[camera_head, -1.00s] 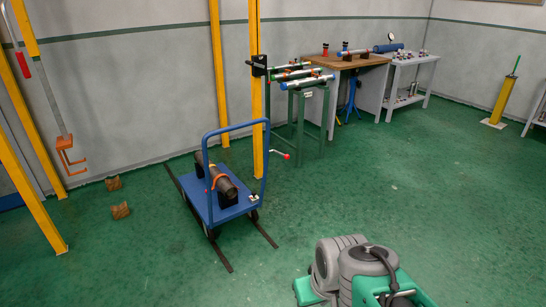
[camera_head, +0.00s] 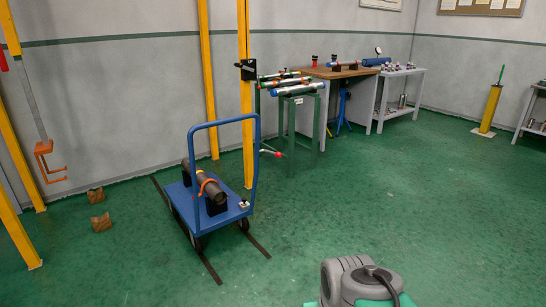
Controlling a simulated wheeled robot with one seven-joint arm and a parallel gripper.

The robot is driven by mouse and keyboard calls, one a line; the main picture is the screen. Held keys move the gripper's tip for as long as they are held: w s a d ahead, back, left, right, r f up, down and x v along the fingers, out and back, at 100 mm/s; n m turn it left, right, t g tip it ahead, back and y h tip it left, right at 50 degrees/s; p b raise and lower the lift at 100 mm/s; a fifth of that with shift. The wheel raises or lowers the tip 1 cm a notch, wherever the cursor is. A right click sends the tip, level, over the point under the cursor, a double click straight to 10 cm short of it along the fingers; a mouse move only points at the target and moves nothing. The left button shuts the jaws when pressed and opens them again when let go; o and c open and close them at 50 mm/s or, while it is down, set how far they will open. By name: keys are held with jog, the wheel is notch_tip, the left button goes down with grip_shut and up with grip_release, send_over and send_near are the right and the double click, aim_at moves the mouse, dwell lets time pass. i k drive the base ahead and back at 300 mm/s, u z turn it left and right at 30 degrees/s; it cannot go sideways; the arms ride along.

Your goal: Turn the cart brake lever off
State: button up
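A blue cart (camera_head: 208,222) with a tall blue push handle (camera_head: 224,122) stands left of centre on two dark floor strips. A dark pipe (camera_head: 200,180) lies on it in black supports, with an orange strap (camera_head: 206,186) over it. A small part with a red spot (camera_head: 244,204) sits at the near right corner of the deck; it is too small to tell whether it is the brake lever or how it is set. My arm's grey and green links show at the bottom right, well apart from the cart. My gripper is not in view.
A yellow post (camera_head: 245,120) with a red-ended crank (camera_head: 271,151) stands behind the cart. Behind it are a green pipe stand (camera_head: 293,125), a wooden bench (camera_head: 325,72) and a grey table (camera_head: 385,100). Two wooden chocks (camera_head: 101,222) lie left. Floor between my arm and the cart is clear.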

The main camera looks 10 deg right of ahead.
aim_at(278, 155)
jog(key=u, duration=0.25)
jog(key=i, duration=1.8)
jog(key=u, duration=0.7)
